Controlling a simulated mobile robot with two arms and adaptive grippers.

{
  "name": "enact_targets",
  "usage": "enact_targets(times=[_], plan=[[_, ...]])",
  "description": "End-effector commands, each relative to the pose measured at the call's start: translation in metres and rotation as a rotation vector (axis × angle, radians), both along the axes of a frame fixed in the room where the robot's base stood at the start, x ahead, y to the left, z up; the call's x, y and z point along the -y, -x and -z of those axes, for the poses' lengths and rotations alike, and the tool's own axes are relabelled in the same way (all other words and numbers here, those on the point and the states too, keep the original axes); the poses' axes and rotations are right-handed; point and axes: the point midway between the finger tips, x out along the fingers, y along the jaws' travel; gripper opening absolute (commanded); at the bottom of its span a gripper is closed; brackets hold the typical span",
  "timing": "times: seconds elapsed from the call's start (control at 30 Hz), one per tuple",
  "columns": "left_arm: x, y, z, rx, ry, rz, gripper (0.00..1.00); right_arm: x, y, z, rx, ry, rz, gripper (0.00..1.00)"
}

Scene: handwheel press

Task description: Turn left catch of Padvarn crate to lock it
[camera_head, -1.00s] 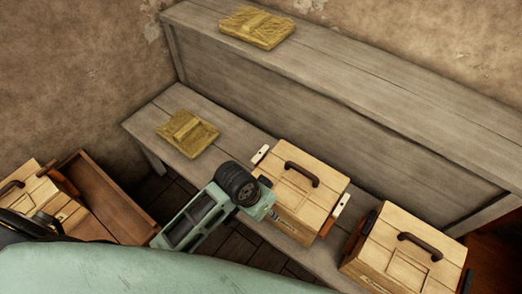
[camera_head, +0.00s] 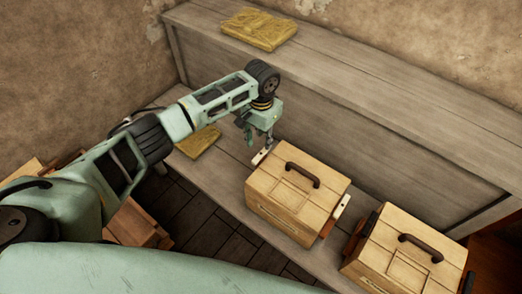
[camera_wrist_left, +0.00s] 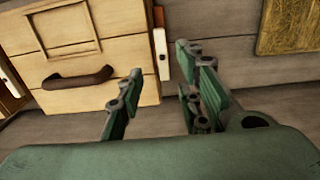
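A pale wooden crate (camera_head: 270,205) with a dark handle stands on the bench. Its left catch (camera_head: 261,154) is a light bar at its left side; a similar catch (camera_head: 342,207) is on the right side. My left gripper (camera_head: 262,143) is just above the left catch, pointing down. In the left wrist view its fingers (camera_wrist_left: 160,100) are apart with nothing between them, and the catch (camera_wrist_left: 160,42) shows beyond them beside the crate (camera_wrist_left: 105,90). Touch cannot be told. My right gripper is not in view. No crate name is legible.
A second similar crate (camera_head: 385,258) stands at the right on the bench (camera_head: 215,190). A yellowish board (camera_head: 198,143) lies on the bench, partly behind my arm. Another board (camera_head: 258,29) lies on the raised back shelf (camera_head: 340,70). More wooden boxes are at lower left.

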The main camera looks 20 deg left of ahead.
Motion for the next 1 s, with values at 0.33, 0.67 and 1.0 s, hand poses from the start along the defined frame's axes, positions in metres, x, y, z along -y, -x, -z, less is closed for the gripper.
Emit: enact_targets(times=[0.33,0.67,1.0], plan=[[-0.003,-0.002,0.038,-0.004,-0.006,-0.010,0.33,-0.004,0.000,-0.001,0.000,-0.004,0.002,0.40],[-0.003,-0.002,0.074,-0.001,-0.005,-0.008,0.33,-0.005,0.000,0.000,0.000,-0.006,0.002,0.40],[-0.003,-0.003,0.076,-0.001,-0.004,-0.007,0.29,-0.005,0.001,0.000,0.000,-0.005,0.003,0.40]])
